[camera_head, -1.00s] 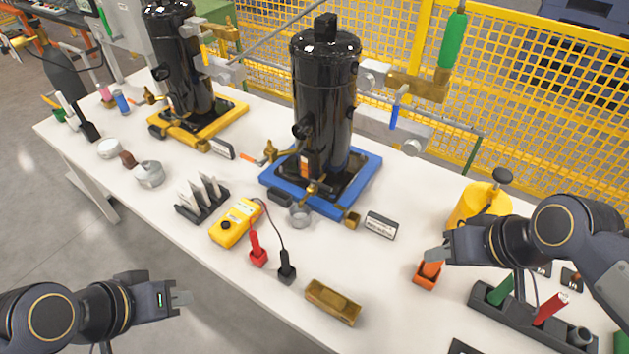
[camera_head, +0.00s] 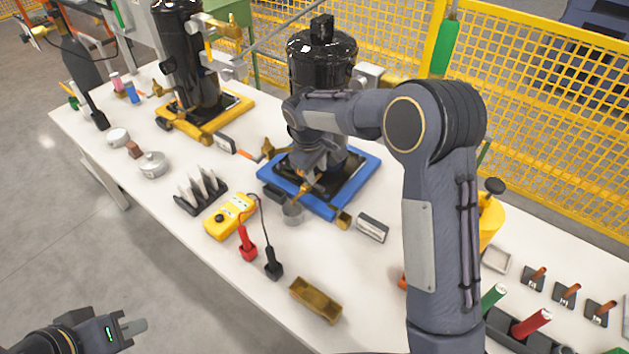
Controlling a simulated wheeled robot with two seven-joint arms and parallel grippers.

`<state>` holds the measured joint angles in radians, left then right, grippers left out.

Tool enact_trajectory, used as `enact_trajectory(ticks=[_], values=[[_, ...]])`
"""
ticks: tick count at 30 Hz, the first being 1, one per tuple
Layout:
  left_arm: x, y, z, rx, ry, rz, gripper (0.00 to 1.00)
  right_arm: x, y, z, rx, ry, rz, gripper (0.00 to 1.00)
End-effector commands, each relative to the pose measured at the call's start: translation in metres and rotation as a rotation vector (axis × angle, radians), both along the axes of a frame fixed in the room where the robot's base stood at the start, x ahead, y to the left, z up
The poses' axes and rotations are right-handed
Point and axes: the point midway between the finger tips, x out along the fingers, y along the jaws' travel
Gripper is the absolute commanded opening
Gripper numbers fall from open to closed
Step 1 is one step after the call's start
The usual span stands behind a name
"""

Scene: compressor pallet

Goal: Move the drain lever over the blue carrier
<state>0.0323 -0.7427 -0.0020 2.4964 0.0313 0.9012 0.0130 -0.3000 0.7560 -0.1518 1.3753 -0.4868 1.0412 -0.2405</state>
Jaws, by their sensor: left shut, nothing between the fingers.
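The blue carrier (camera_head: 354,188) sits on the white table and holds a black cylinder (camera_head: 318,55). A small brass drain fitting (camera_head: 302,196) with its lever is at the carrier's front, above a small metal cup (camera_head: 292,214). My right gripper (camera_head: 305,172) points down just above this fitting, in front of the cylinder's lower part. Its fingertips are small and partly covered, so I cannot tell whether they touch the lever or how wide they stand. My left gripper (camera_head: 134,327) is shut and empty, off the table's front edge at the lower left.
A second black cylinder stands on a yellow carrier (camera_head: 233,113) at the back left. A yellow meter (camera_head: 229,215) with red and black probes and a brass tray (camera_head: 316,299) lie in front. My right arm hides part of the table's right side.

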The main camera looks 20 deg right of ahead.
Motion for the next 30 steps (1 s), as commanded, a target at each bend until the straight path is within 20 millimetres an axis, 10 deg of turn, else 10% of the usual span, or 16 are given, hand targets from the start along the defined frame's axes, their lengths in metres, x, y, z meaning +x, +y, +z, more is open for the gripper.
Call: enact_trajectory(ticks=[10,21,30], values=[[0.000,0.000,0.005,0.000,0.000,0.000,0.00,0.005,-0.008,-0.050,0.000,0.003,-0.001,0.33],[0.000,0.000,0.005,0.000,0.000,0.000,0.00,0.006,-0.009,-0.057,0.002,0.000,-0.002,0.33],[0.000,0.000,0.005,0.000,0.000,0.000,0.00,0.007,-0.009,-0.057,0.002,0.000,-0.002,0.00]])
